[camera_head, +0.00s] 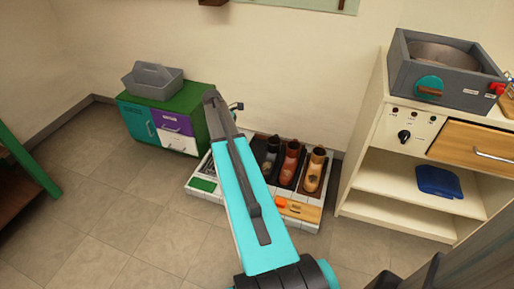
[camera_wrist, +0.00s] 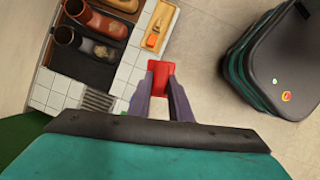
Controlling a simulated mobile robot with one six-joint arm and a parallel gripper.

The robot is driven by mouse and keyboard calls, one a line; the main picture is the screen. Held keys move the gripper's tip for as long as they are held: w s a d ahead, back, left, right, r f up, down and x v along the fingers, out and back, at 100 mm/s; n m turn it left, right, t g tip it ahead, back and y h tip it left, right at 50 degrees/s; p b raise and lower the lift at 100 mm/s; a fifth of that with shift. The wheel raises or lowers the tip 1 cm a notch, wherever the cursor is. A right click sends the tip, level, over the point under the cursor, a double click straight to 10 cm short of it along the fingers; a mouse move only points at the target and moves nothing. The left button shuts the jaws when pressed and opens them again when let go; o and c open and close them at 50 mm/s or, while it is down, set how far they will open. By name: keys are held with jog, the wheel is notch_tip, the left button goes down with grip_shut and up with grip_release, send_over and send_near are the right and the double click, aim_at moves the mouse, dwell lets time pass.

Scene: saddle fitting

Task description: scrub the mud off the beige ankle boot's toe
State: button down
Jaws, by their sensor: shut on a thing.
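The beige ankle boot (camera_head: 314,168) stands at the right end of a row of boots, in a dark bay of the low tiled station. In the wrist view only part of a light boot (camera_wrist: 122,4) shows at the top edge. I cannot make out the mud on its toe. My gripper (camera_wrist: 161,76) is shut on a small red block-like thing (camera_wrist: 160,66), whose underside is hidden. It hangs over the floor beside the tiled edge, apart from the boots. In the head view my arm crosses in front of the station, and my gripper cannot be made out.
A red-brown boot (camera_head: 291,160) and a black boot (camera_head: 270,155) stand beside the beige one. A wooden board (camera_head: 303,211) with an orange thing lies on the front tiles. A grate (camera_wrist: 97,99) is at the station's side. A shelf cabinet (camera_head: 398,190) stands right.

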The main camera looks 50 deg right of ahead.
jog(key=w+a+r+n+p, duration=0.1)
jog(key=w+a+r+p, duration=0.4)
jog(key=a+r+p, duration=0.7)
jog(key=w+a+r+n+t+h+p, duration=0.1)
jog(key=w+a+r+p, duration=0.4)
jog(key=a+r+p, duration=0.8)
jog(key=a+r+n, duration=0.1)
jog(key=a+r, duration=1.7)
jog(key=shift+w+n, duration=0.2)
jog(key=shift+n, duration=0.1)
jog(key=shift+a, duration=0.25)
